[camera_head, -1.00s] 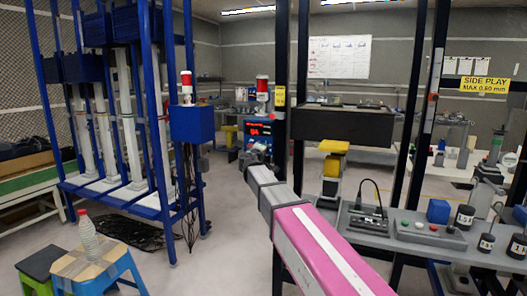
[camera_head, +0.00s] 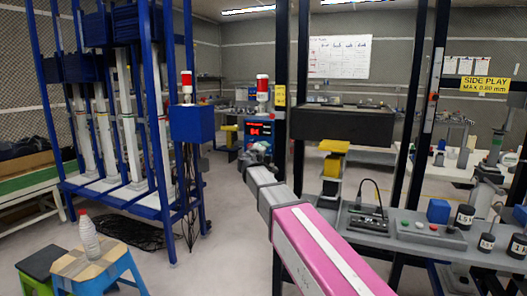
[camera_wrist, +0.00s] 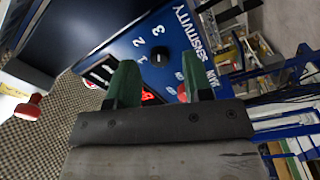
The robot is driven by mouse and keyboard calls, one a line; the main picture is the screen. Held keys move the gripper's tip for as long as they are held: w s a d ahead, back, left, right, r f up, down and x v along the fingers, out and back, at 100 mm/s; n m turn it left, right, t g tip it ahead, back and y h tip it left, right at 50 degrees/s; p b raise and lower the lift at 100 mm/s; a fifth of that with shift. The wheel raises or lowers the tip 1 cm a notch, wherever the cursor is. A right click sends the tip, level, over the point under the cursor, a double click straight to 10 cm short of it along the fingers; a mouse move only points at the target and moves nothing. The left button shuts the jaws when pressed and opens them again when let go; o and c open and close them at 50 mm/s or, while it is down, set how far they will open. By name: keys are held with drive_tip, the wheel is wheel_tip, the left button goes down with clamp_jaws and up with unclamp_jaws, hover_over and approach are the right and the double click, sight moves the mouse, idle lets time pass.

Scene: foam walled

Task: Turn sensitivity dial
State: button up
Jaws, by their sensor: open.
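The sensitivity dial (camera_wrist: 160,57) is a small dark round knob on a blue panel (camera_wrist: 128,48) in the wrist view. White numbers and the word SENSITIVITY are printed around it, tilted in the picture. My gripper (camera_wrist: 159,60) has two green fingers spread apart with nothing held. The dial appears between the fingertips; whether they touch it I cannot tell. A red lit display is partly hidden behind the left finger. In the head view the blue panel (camera_head: 259,132) with red digits stands beyond my arm's end; the dial cannot be made out there.
A red and white beacon (camera_head: 262,88) stands above the panel. A dark post (camera_head: 281,90) is just right of it. A blue rack (camera_head: 165,205) stands left, a grey bench with a control box (camera_head: 430,231) right. Floor between rack and arm is mostly clear.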

drive_tip(key=v, duration=1)
